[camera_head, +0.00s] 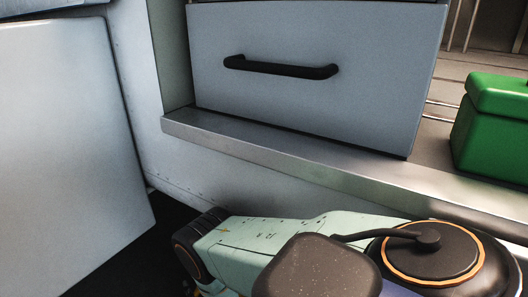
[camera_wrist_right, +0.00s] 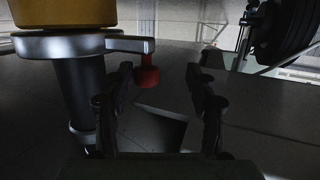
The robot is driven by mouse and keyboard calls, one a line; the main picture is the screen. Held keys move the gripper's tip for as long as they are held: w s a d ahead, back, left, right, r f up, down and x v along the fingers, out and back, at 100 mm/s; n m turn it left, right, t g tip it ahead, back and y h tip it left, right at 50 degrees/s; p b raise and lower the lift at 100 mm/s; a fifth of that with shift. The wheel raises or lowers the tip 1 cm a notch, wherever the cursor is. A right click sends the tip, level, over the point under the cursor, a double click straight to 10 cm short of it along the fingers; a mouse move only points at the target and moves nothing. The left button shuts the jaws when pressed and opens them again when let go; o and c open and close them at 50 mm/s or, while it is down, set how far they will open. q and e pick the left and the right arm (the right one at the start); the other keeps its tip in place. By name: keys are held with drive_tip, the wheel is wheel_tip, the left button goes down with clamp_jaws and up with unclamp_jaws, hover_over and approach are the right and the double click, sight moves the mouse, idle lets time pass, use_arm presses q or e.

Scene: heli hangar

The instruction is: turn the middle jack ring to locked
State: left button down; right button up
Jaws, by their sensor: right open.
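In the right wrist view a jack stands at the left, with a yellow body (camera_wrist_right: 65,14) above and a dark metal post (camera_wrist_right: 80,85) below. A grey metal ring (camera_wrist_right: 60,46) circles it, with a flat arm reaching right to a red knob (camera_wrist_right: 148,77) hanging at its end. My right gripper (camera_wrist_right: 160,73) is open, its fingers pointing toward the knob. The knob appears between the fingertips, nearer the left one; I cannot tell how deep it is or whether they touch. No lock marking is readable. The head view shows neither the jack nor my grippers.
The head view shows a grey drawer front (camera_head: 310,75) with a black handle (camera_head: 280,67), a metal ledge (camera_head: 290,155) and a green box (camera_head: 495,125) at the right. A black wheel (camera_wrist_right: 283,30) stands at the right wrist view's upper right. Dark floor lies beneath.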

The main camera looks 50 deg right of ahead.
drive_tip(key=s+a+r+n+g+y+p, duration=0.1)
drive_tip(key=s+a+r+g+p, duration=0.1)
drive_tip(key=s, duration=0.8)
drive_tip(key=s+a+r+g+y+p, duration=0.2)
drive_tip(key=s+a+r+g+p, duration=0.1)
drive_tip(key=s+r+g, duration=0.4)
drive_tip(key=s+a+r+n+g+y+p, duration=0.1)
drive_tip(key=s+a+r+g+p, duration=0.2)
drive_tip(key=s, duration=1)
wheel_tip(320, 180, up, 2)
drive_tip(key=a+g, duration=0.2)
drive_tip(key=shift+s+n+g+y, duration=0.3)
drive_tip(key=shift+g, duration=0.1)
drive_tip(key=shift+c, duration=0.2)
